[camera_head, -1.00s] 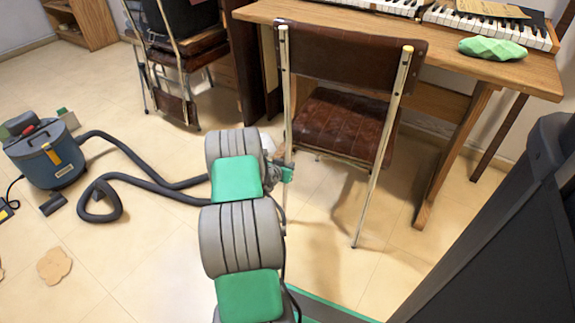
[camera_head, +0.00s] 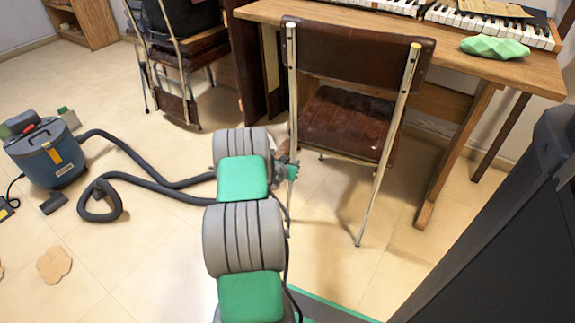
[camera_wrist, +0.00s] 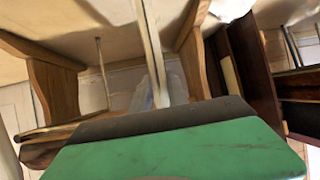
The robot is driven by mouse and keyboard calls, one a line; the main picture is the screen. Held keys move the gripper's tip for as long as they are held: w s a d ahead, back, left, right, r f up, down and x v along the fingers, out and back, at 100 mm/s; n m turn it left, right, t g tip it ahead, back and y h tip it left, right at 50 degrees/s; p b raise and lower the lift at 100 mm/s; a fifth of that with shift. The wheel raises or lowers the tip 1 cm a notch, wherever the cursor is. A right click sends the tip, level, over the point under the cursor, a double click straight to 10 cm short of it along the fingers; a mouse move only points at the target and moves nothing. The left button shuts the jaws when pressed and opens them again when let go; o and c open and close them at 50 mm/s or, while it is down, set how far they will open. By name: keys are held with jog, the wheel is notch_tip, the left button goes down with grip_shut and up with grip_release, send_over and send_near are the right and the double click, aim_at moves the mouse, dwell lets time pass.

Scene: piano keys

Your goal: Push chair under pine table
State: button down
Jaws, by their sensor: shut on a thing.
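The chair (camera_head: 345,122) has a brown padded seat and backrest and pale metal legs. It stands at the near side of the pine table (camera_head: 425,45), back towards me. The front of its seat reaches below the tabletop edge, while the backrest is outside. My gripper (camera_head: 291,172) is shut on the chair's left rear post, below seat height. Its fingertips are partly hidden by my wrist. In the wrist view, the pale chair post (camera_wrist: 152,45) runs down to the green and black gripper (camera_wrist: 170,125), and wooden table supports show behind.
A blue vacuum cleaner (camera_head: 47,155) stands at the left, its dark hose (camera_head: 130,180) curving towards my arm. Stacked chairs (camera_head: 180,60) stand left of the table. The table's right leg (camera_head: 455,155) is close to the chair. A keyboard (camera_head: 480,25) and a green object (camera_head: 494,47) lie on top.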

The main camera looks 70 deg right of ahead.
jog(key=shift+s+d+r+b, duration=0.15)
jog(key=shift+s+d+b, duration=0.3)
jog(key=shift+s+d, duration=0.5)
jog(key=shift+s+d+r+b, duration=0.1)
jog(key=shift+s+d+b, duration=0.3)
jog(key=shift+s+d, duration=0.55)
jog(key=c, duration=1.6)
grip_release()
jog(key=shift+w+d, duration=0.15)
jog(key=shift+w, duration=0.05)
jog(key=o, duration=0.6)
jog(key=shift+w+f, duration=0.15)
jog(key=shift+w, duration=0.05)
jog(key=shift+a, duration=0.2)
jog(key=a+p, duration=0.3)
jog(key=a, duration=0.7)
